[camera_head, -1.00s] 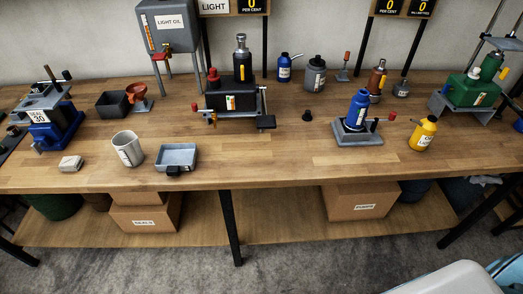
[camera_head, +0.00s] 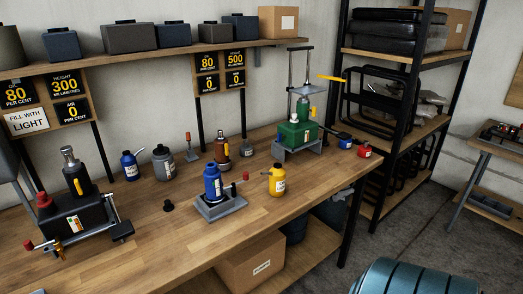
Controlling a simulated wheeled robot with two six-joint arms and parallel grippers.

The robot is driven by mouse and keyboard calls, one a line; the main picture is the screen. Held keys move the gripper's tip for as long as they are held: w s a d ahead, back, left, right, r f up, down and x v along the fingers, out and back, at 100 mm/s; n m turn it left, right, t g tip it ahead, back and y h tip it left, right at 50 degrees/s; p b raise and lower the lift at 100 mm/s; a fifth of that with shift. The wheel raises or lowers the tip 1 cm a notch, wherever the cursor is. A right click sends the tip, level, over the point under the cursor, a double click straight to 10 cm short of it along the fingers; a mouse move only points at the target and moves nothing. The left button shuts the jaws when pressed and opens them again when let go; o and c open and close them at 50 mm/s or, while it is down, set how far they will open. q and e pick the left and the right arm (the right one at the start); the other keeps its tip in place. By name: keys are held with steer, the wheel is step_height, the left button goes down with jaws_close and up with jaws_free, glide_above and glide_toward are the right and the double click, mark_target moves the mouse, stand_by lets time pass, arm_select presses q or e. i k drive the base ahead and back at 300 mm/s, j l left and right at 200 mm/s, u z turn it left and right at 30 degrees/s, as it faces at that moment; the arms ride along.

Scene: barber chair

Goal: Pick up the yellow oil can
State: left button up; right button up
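The yellow oil can (camera_head: 277,182) stands upright on the wooden workbench (camera_head: 160,240), near its front edge and right of the middle of the view. It has a black cap, a white label and a short spout pointing left. Nothing covers it. Neither of my grippers shows in the head view.
A blue bottle jack (camera_head: 213,183) stands on a grey base (camera_head: 222,207) just left of the can. A green jack unit (camera_head: 297,132) stands behind it. Blue and red cans (camera_head: 364,149) sit at the bench's right end. A black shelf rack (camera_head: 391,110) stands beyond.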

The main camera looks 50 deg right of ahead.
mark_target(277, 174)
steer(key=z, duration=1.7)
